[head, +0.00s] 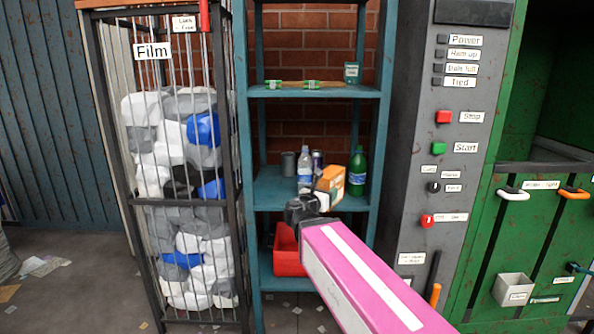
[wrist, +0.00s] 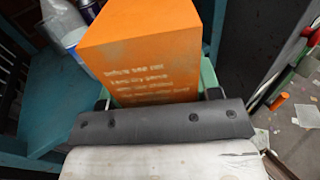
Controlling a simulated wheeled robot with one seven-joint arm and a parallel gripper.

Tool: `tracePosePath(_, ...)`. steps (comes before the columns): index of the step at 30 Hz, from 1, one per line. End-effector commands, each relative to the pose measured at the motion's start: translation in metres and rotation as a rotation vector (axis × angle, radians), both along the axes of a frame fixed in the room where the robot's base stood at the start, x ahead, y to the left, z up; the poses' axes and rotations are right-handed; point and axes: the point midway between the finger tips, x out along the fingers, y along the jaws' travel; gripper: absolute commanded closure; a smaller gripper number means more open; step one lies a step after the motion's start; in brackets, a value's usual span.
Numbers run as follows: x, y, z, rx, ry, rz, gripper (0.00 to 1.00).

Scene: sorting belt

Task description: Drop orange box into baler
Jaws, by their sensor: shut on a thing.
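The orange box (head: 331,180) is at the middle shelf of the teal rack in the head view. It fills the upper middle of the wrist view (wrist: 150,60), upright, with pale printed lines on its front. My gripper (head: 316,202) reaches in from the lower right and is shut on the box. Its fingertips are mostly hidden behind the dark gripper body in the wrist view. The green baler (head: 520,225) stands at the right, with a dark opening at the top above its front door.
A green bottle (head: 357,172), a clear bottle (head: 305,168) and cans stand on the middle shelf (head: 271,190), close to the box. A red bin (head: 287,250) sits below. The grey control panel (head: 425,135) stands between rack and baler. A film cage (head: 180,170) is at the left.

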Motion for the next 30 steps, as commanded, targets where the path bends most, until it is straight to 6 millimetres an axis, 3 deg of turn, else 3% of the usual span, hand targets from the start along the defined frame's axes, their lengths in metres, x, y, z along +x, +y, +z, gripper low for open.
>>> tracePosePath(3, -0.006, -0.044, 0.001, 0.0, 0.001, -0.141, 0.64)
tracePosePath(6, -0.012, -0.07, 0.001, 0.002, 0.003, -0.232, 0.64)
tracePosePath(10, -0.018, -0.09, 0.001, 0.003, 0.003, -0.303, 0.64)
tracePosePath(23, -0.02, -0.097, 0.0, 0.003, 0.005, -0.33, 0.64)
tracePosePath(26, -0.019, -0.096, -0.007, 0.001, 0.007, -0.33, 0.64)
tracePosePath(30, -0.017, -0.096, -0.031, 0.0, 0.009, -0.331, 0.64)
